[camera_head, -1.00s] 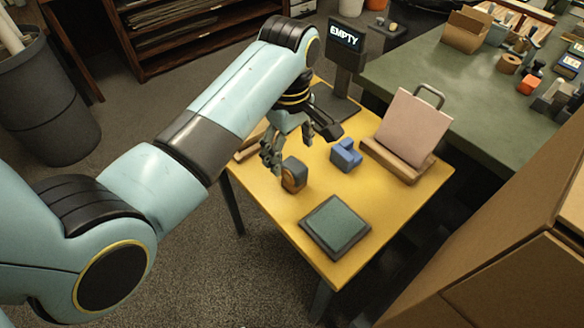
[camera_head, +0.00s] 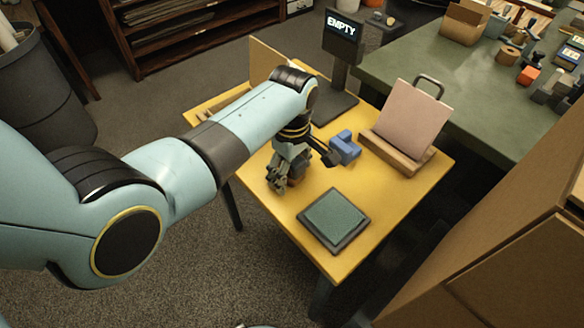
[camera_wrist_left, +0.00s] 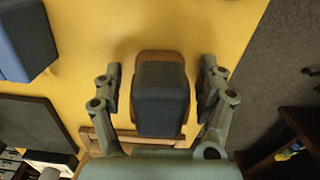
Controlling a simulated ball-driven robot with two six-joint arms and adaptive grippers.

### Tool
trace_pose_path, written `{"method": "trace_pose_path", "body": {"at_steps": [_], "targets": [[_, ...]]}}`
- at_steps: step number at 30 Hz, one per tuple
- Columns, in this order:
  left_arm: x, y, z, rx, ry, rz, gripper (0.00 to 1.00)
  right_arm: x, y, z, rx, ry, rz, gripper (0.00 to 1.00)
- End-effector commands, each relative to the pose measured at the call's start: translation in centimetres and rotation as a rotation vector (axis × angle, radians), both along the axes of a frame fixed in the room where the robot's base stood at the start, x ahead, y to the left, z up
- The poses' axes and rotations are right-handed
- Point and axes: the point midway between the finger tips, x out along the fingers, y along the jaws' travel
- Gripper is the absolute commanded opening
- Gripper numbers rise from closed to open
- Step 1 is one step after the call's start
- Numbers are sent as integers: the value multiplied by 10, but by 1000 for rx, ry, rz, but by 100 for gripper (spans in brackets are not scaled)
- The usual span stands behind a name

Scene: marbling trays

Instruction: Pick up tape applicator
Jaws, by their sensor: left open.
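The tape applicator, as I take it, is a dark grey-blue block with an orange-brown edge (camera_wrist_left: 161,95). It stands on the yellow table, between the two fingers of my left gripper (camera_wrist_left: 161,70) in the left wrist view. Gaps show on both sides, so the fingers look spread around it without touching. In the head view my left gripper (camera_head: 299,170) is low over the table and hides most of the block. My right gripper is not in view.
On the yellow table (camera_head: 375,215) are a blue block-like piece (camera_head: 344,147), a dark pad with a green top (camera_head: 335,218), a wooden stand (camera_head: 395,152) with a pink board, and a screen reading EMPTY (camera_head: 341,31). A green bench (camera_head: 420,75) stands behind.

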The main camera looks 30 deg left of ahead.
Motion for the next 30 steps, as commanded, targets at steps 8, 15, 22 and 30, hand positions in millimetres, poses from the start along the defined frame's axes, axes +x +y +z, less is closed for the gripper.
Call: {"method": "trace_pose_path", "body": {"at_steps": [8, 15, 22, 30], "targets": [[0, 0, 1, 1, -1, 0, 57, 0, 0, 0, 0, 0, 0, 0], [0, 0, 1, 1, 0, 0, 25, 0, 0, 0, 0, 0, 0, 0], [1, 0, 1, 1, -1, 0, 10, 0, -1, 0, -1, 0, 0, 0], [2, 0, 20, 1, -5, 0, 10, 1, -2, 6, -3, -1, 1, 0]]}}
